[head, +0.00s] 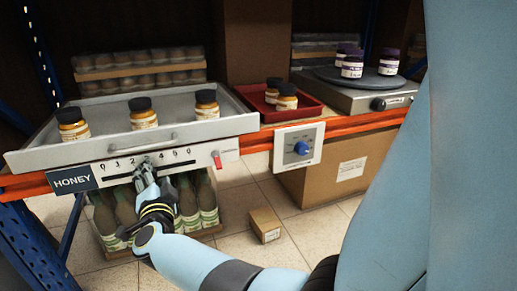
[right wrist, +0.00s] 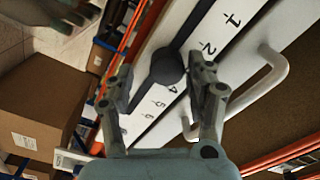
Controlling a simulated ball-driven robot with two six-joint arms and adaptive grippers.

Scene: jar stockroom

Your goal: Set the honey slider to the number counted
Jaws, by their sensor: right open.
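The honey slider panel is a white strip (head: 105,168) with printed numbers, a dark slot and a HONEY label (head: 73,179), on the shelf front. In the right wrist view, its round black knob (right wrist: 167,66) sits in the slot between the 2 and the 4, by where the 3 is hidden. My right gripper (head: 146,165) is at the panel and covers part of the scale in the head view. In the right wrist view, its open fingers (right wrist: 163,82) are on either side of the slot near the knob; contact cannot be told. Three honey jars (head: 143,113) stand on the metal tray (head: 100,143) above.
A red tray (head: 308,112) holds two more amber jars (head: 286,97). A white panel with a blue knob (head: 301,148) hangs below it. Purple-lidded jars (head: 352,64) stand on a round plate at right. A bottle crate (head: 207,232) and small box (head: 265,225) are on the floor.

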